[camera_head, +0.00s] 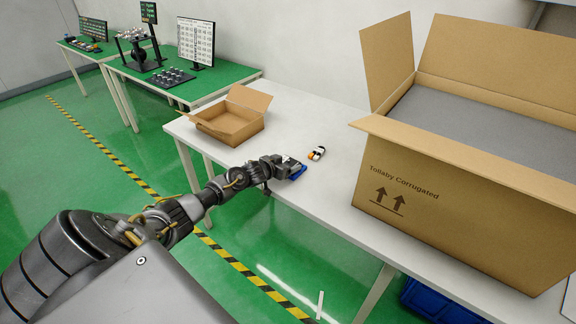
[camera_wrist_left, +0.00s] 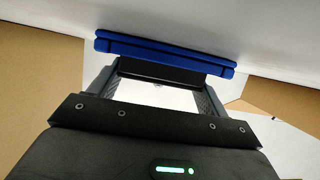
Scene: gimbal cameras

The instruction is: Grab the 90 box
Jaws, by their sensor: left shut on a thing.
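My left gripper (camera_head: 283,166) is at the front edge of the white table, shut on a small flat blue box (camera_head: 296,172). In the left wrist view the blue box (camera_wrist_left: 165,50) lies crosswise at the tips of the fingers (camera_wrist_left: 163,72). No "90" marking can be read on it. A small white, black and orange item (camera_head: 316,153) lies on the table just right of the gripper, apart from it. My right gripper is not in view.
A small open carton (camera_head: 233,121) stands on the white table (camera_head: 342,180), behind and left of the gripper. A large open carton (camera_head: 440,205) fills the right side. A green-topped table (camera_head: 225,80) stands at the back left. A blue bin (camera_head: 440,304) is below the table.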

